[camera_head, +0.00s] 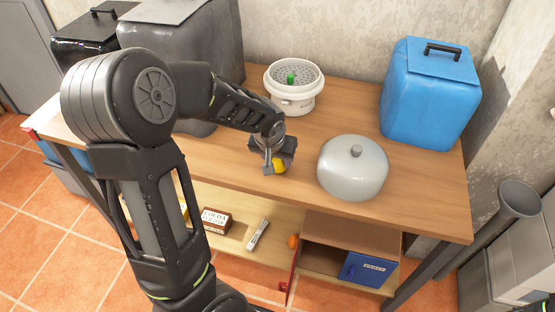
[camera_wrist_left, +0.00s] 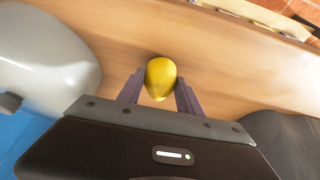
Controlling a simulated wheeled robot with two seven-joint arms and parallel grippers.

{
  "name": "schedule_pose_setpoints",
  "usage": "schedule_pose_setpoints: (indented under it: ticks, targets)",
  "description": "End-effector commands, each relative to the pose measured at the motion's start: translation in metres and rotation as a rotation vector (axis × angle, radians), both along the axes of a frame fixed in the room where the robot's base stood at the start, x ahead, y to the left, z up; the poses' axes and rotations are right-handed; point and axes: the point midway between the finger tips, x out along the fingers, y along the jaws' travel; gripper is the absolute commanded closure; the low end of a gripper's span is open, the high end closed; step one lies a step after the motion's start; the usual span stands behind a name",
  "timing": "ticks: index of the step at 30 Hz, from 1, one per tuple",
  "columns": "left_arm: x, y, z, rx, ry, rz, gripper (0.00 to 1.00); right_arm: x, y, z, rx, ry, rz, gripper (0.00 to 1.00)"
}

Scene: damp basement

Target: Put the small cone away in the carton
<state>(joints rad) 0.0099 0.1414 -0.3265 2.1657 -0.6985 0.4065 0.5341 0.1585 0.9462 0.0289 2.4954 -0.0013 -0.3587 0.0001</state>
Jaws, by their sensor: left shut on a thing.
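My left gripper (camera_head: 274,168) is shut on a small yellow tapering piece, which looks like the small cone (camera_head: 280,167). It is over the wooden table top, left of the grey lidded pot. In the left wrist view the yellow cone (camera_wrist_left: 161,78) sits between the two fingertips (camera_wrist_left: 160,88), rounded end away from the palm. I cannot tell whether it touches the table. A small brown carton with a printed white label (camera_head: 216,221) lies on the lower shelf. My right gripper is not in view.
A grey lidded pot (camera_head: 352,168), a blue canister (camera_head: 430,95) and a white strainer pot (camera_head: 294,103) with a green piece in it stand on the table. A brown open-fronted cabinet (camera_head: 352,232) with a blue panel (camera_head: 366,268) is below.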

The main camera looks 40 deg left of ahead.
Motion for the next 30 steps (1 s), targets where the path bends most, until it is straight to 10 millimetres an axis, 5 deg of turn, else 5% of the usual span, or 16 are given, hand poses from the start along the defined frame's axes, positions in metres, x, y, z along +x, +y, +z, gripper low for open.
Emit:
schedule_pose_setpoints:
  ticks: [13,14,21,30]
  targets:
    - [0.0004,0.0002,-0.0085,0.0,-0.002,0.001,0.97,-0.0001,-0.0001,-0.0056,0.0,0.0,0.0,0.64]
    - [0.0004,0.0001,-0.0072,-0.001,-0.002,0.001,0.56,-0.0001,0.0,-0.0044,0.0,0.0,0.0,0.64]
    - [0.0003,0.0001,-0.0066,0.0,-0.001,0.001,0.37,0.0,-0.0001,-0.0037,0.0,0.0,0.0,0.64]
    - [0.0003,0.0001,-0.005,0.0,-0.001,0.001,0.36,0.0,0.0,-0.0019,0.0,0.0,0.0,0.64]
